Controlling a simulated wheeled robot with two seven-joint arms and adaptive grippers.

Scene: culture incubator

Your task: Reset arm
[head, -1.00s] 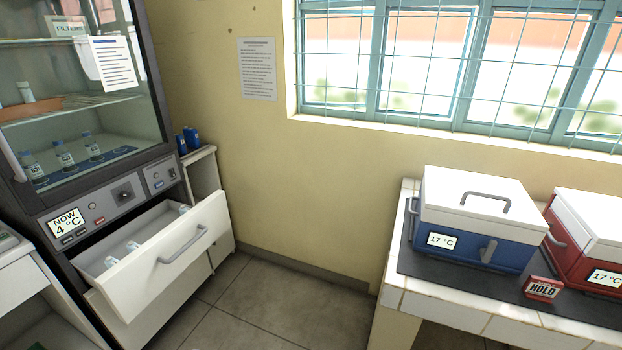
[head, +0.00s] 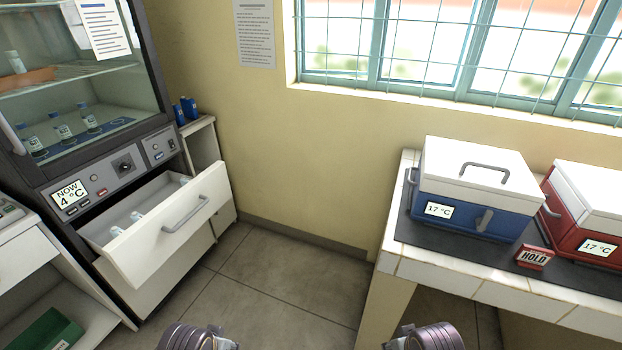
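Two rounded grey-purple parts of my arms show at the bottom edge of the head view, one left of centre and one right of centre. The fingers of both grippers are out of the picture, so I cannot see what they hold. No other object is named by the task.
A glass-door incubator (head: 75,110) reading 4 °C stands at left, its white drawer (head: 170,232) pulled open with small bottles inside. A tiled bench (head: 455,277) at right bears a blue box (head: 465,215), a red box (head: 590,240) and a HOLD sign (head: 534,257). Floor between is clear.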

